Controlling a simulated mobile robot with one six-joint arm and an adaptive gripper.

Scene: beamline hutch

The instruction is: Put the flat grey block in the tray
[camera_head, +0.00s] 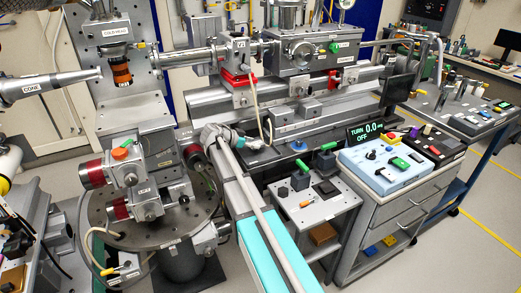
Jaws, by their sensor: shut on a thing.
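My arm rises from the bottom middle to its wrist, and my gripper (251,143) is small at its end, in front of the long grey rail bench. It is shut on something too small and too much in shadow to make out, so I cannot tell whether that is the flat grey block. A flat dark grey block (325,188) lies on the small light-topped stand, to the right and nearer than my gripper.
The small stand (312,212) also bears dark blocks, one with a green handle, and an orange piece. A display reading "TURN 0.0 OFF" (365,131) stands behind the tray. A round metal stage (150,215) with vacuum parts crowds the left. Open floor lies at the lower right.

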